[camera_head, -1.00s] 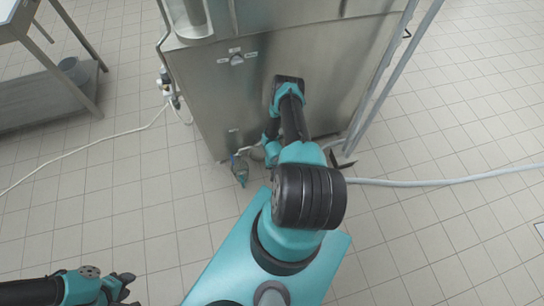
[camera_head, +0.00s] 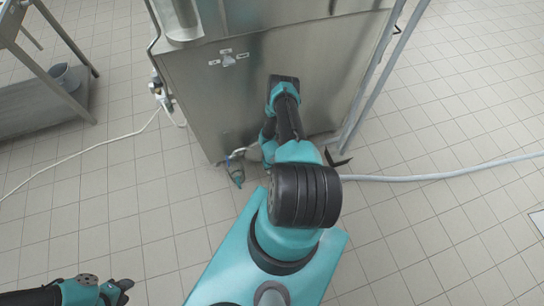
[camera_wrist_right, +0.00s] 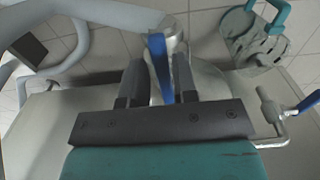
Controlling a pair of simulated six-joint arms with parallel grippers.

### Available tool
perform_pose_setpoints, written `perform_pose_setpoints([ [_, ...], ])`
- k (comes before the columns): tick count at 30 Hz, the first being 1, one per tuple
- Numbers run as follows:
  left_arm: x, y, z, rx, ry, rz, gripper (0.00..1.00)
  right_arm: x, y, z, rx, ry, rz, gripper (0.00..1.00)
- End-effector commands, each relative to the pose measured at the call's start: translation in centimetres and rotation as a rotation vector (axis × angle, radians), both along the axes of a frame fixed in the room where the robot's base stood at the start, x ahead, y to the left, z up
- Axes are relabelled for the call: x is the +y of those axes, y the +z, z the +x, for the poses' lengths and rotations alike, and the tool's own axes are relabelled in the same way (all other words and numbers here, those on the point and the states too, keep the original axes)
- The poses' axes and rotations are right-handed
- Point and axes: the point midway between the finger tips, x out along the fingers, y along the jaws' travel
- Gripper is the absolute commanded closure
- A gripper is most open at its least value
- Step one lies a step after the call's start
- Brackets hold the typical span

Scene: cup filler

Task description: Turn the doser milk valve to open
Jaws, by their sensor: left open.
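In the right wrist view a blue valve lever (camera_wrist_right: 160,68) on a round metal fitting stands between the two fingers of my right gripper (camera_wrist_right: 158,78). I cannot tell whether the fingers press on it. In the head view that gripper is hidden behind my right arm, low at the steel cabinet (camera_head: 260,105). A second blue-handled valve (camera_wrist_right: 303,104) on a bent metal pipe is at the right of the wrist view. No readable label shows which is the milk valve. My left gripper (camera_head: 122,290) is open and empty at lower left, far from the cabinet.
A labelled knob (camera_head: 229,60) is on the cabinet's upper front. A pale hose (camera_head: 440,177) runs right across the tiled floor; a white cable (camera_head: 85,150) runs left. A steel table (camera_head: 45,60) with a bucket stands at upper left. The floor is mostly clear.

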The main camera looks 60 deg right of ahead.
Motion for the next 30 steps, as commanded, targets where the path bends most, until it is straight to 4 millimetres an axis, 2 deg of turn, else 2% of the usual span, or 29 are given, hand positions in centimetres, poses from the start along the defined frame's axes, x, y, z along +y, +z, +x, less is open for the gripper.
perform_pose_setpoints([
  [1, 0.0, 0.0, 0.0, 0.000, 0.000, 0.000, 0.57, 0.0, 0.0, 0.0, 0.000, -0.001, 0.000, 0.68],
  [4, 0.0, 0.0, 0.0, 0.000, 0.000, 0.000, 0.57, 0.0, 0.0, 0.0, 0.000, -0.001, 0.000, 0.58],
  [17, 0.0, 0.0, 0.0, 0.000, 0.000, 0.000, 0.57, 0.0, 0.6, 0.0, 0.000, 0.000, 0.001, 0.58],
  [23, 0.0, 0.0, 0.0, 0.000, 0.000, 0.000, 0.57, 0.1, 2.5, 0.1, -0.001, 0.001, 0.002, 0.58],
  [30, 0.0, 0.0, 0.0, 0.000, 0.000, 0.000, 0.57, 0.0, 6.4, 0.1, -0.001, 0.000, 0.002, 0.58],
])
